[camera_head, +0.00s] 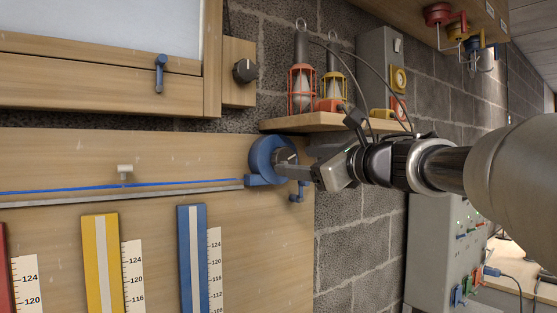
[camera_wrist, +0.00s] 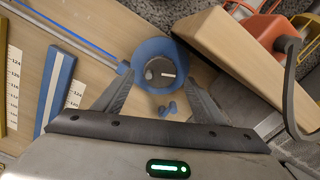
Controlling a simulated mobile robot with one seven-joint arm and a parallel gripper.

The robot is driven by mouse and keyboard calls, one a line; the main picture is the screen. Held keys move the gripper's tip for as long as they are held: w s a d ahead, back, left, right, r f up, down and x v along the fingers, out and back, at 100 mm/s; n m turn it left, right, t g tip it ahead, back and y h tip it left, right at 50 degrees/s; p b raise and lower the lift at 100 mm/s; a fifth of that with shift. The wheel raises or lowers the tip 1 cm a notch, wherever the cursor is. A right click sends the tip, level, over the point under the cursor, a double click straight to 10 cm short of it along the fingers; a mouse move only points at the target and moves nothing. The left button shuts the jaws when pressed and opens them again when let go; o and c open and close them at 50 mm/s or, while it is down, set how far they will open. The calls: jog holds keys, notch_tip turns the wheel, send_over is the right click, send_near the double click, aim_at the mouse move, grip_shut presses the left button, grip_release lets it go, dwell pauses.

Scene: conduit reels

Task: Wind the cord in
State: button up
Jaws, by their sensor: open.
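The blue reel (camera_head: 268,158) is mounted on the wooden board, and it also shows in the wrist view (camera_wrist: 150,50) beyond my fingers. My gripper (camera_head: 292,168) is at the reel's right side in the head view. In the wrist view my gripper (camera_wrist: 160,93) is open, one finger on each side of the knobs, with nothing clamped.
A wooden shelf (camera_head: 330,122) with caged lamps (camera_head: 302,85) stands just above my wrist, and its edge is close on the right in the wrist view (camera_wrist: 235,45). Yellow (camera_head: 100,260) and blue (camera_head: 193,255) strips with scales are below the rail. A grey switch panel (camera_head: 445,250) is at lower right.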

aim_at(287, 160)
jog(key=shift+x, duration=2.25)
jog(key=c, duration=1.1)
